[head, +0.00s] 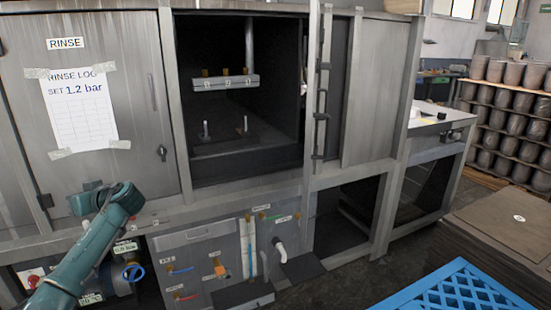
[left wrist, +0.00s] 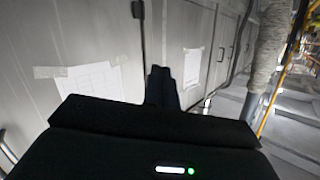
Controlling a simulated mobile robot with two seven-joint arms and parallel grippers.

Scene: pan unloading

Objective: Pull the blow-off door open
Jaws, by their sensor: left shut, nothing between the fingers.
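No label in view reads blow-off, so I cannot tell for sure which panel is that door. In the head view an opening (head: 240,140) in the grey machine stands uncovered, with a numbered bar (head: 225,83) inside. A narrow upright (head: 321,85) with dark fittings stands at its right edge, beside a grey panel (head: 375,90). The closed door marked RINSE (head: 125,75) is to the left. My left arm reaches up at lower left in front of it; its fingers are not clear there. In the left wrist view my left gripper (left wrist: 164,75) is shut and empty, facing grey panels.
A rinse log sheet (head: 78,108) is taped to the RINSE door. Pipes and valves (head: 275,245) fill the lower front. A blue crate (head: 455,292) is at lower right, near a brown-grey surface (head: 505,230). Racks of dark pots (head: 510,100) stand behind.

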